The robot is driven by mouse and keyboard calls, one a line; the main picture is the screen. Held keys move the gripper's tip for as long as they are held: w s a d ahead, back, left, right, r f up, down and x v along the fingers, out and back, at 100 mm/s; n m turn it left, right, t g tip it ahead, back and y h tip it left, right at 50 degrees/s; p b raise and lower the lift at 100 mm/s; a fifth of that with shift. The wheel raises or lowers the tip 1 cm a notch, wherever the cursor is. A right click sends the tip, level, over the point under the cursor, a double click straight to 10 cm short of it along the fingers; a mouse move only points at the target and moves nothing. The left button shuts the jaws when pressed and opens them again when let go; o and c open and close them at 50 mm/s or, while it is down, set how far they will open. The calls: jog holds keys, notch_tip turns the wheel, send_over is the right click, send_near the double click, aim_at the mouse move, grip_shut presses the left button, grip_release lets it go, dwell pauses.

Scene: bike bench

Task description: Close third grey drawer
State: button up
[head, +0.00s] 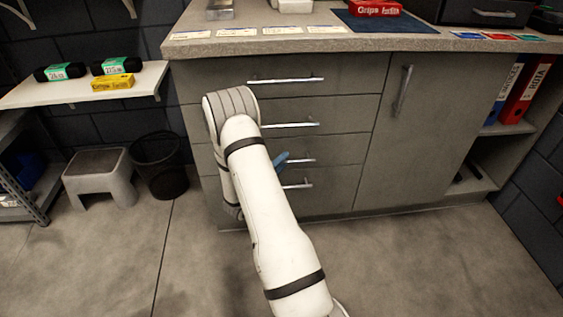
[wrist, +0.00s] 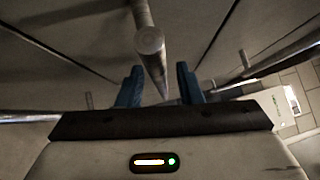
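The grey drawer unit (head: 345,105) has several stacked drawers with metal bar handles. The third drawer's handle (head: 302,161) shows just right of my gripper in the head view. I cannot tell whether that drawer stands slightly out. My gripper (head: 281,160) is at about its height; only a blue finger shows, the rest hidden behind my arm. In the wrist view my gripper (wrist: 160,86) has its two blue fingers apart, with nothing clamped. A round metal handle bar (wrist: 150,45) runs close in front of the gap between them; contact is unclear.
A cupboard door (head: 395,140) is right of the drawers, with binders (head: 522,90) beyond. A black bin (head: 160,165) and a grey step stool (head: 100,177) stand at left. The worktop (head: 300,42) overhangs the drawers. The floor at right is clear.

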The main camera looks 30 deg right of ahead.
jog(key=p+v, duration=0.2)
jog(key=v, duration=0.5)
jog(key=shift+a, duration=0.2)
jog(key=s+a+r+m+g+y+p, duration=0.15)
jog(key=s+r+m+g+p, duration=0.3)
jog(key=r, duration=0.45)
jog(key=s+r+m+g+y+p, duration=0.25)
jog(key=s+r+m+p, duration=0.2)
jog(key=r+m, duration=0.45)
jog(key=s+r+m+g+y+p, duration=0.2)
jog(key=s+r+m+g+p, duration=0.25)
jog(key=r, duration=0.55)
jog(key=s+a+r+m+t+y+p, duration=0.4)
jog(key=a+r+m+y+p, duration=0.2)
jog(key=r, duration=0.6)
jog(key=s+a+r+m+t+y+p, duration=0.4)
jog(key=s+a+r+m+y+p, duration=0.1)
jog(key=a+r+m+p, duration=0.5)
notch_tip(320, 180, up, 3)
jog(key=a+m+y, duration=0.1)
jog(key=a+m, duration=0.1)
jog(key=m, duration=0.1)
jog(key=shift+s+a+m+y+p, duration=0.25)
jog(key=shift+s+m+y+p, duration=0.1)
jog(key=shift+m+y+p, duration=0.05)
